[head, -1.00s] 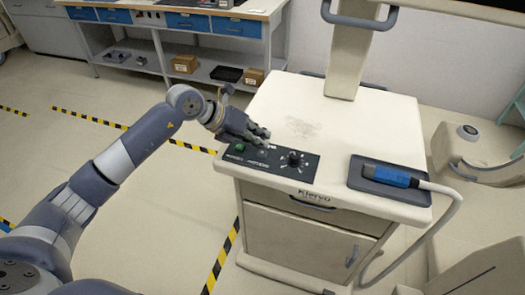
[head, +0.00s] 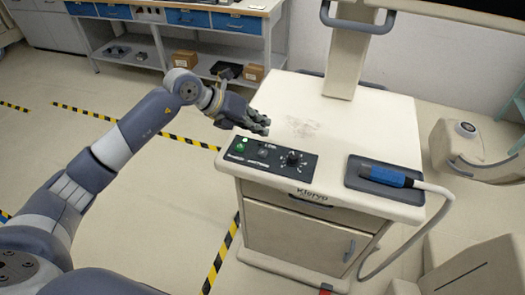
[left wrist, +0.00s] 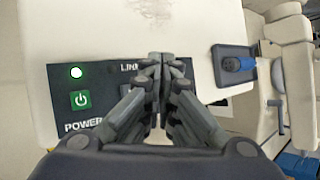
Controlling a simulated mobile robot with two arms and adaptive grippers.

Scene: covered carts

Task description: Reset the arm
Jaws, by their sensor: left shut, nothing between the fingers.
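My left gripper (head: 262,127) is shut and empty. In the head view it hangs above the left rear edge of the black control panel on the beige cart (head: 380,118). The control panel (head: 275,168) carries a green button (head: 240,147) and a dark knob (head: 292,158). In the left wrist view the shut fingers (left wrist: 165,58) cover part of the panel. A green power button (left wrist: 80,99) and a lit white lamp (left wrist: 76,72) show at the panel's left. My right gripper is not in view.
A blue-handled probe (head: 385,174) lies in a dark tray on the cart's right side, its cable hanging down. The cart's column (head: 347,60) rises at the back. A workbench (head: 190,20) with boxes stands behind. Open floor lies left of the cart.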

